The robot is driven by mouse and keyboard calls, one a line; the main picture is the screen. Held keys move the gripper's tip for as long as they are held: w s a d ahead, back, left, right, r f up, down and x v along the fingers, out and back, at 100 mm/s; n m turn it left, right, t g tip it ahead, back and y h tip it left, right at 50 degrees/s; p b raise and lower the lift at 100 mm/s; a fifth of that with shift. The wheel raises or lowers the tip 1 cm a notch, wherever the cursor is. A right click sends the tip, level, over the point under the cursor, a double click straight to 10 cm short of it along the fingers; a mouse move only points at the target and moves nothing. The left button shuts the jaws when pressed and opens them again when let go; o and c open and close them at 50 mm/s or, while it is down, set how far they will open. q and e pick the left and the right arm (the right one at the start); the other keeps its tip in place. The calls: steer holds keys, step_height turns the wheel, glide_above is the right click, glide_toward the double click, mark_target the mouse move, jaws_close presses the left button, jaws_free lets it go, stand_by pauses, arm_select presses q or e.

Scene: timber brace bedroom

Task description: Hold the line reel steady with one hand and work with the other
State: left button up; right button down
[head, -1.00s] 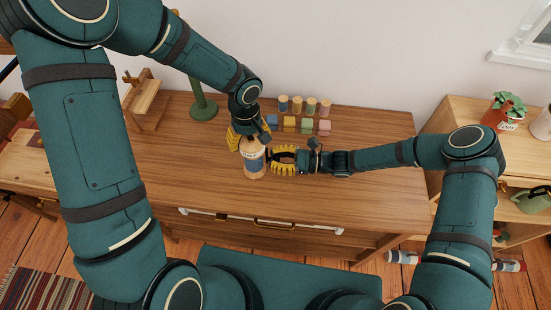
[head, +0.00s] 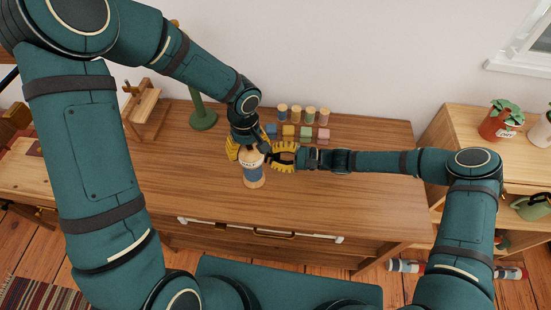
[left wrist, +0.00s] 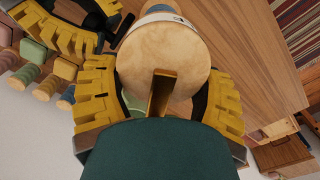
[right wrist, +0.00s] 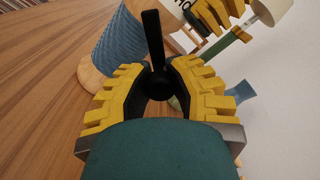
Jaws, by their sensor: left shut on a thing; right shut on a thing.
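The line reel (head: 254,176), with blue line and a pale wooden base and top, stands upright on the wooden table. My left gripper (head: 246,148) reaches it from behind. In the left wrist view its yellow fingers lie on both sides of the reel's round wooden end (left wrist: 165,55), with a brass bar in front. My right gripper (head: 283,156) is right of the reel's top. In the right wrist view (right wrist: 160,85) it is shut on a black crank knob (right wrist: 157,88), with the blue winding to its left. Finger contact on the reel is partly hidden.
Several small spools (head: 296,113) and coloured blocks (head: 288,131) stand behind the reel. A green stand (head: 203,117) and a wooden stand (head: 146,103) are at the back left. The front of the tabletop (head: 330,200) is clear. A shelf with a potted plant (head: 500,122) is at right.

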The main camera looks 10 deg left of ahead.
steer(key=shift+w+r+n, duration=0.2)
steer(key=shift+r+n, duration=0.1)
steer(key=shift+n, duration=0.6)
steer(key=shift+w+r+n, duration=0.15)
steer(key=shift+r+n, duration=0.15)
steer(key=shift+n, duration=0.6)
steer(key=c, duration=0.8)
jaws_free()
steer(key=shift+o, duration=0.2)
steer(key=shift+d, duration=0.1)
steer(key=w+d, duration=0.1)
steer(key=d, duration=1.1)
steer(key=shift+a+f, duration=0.1)
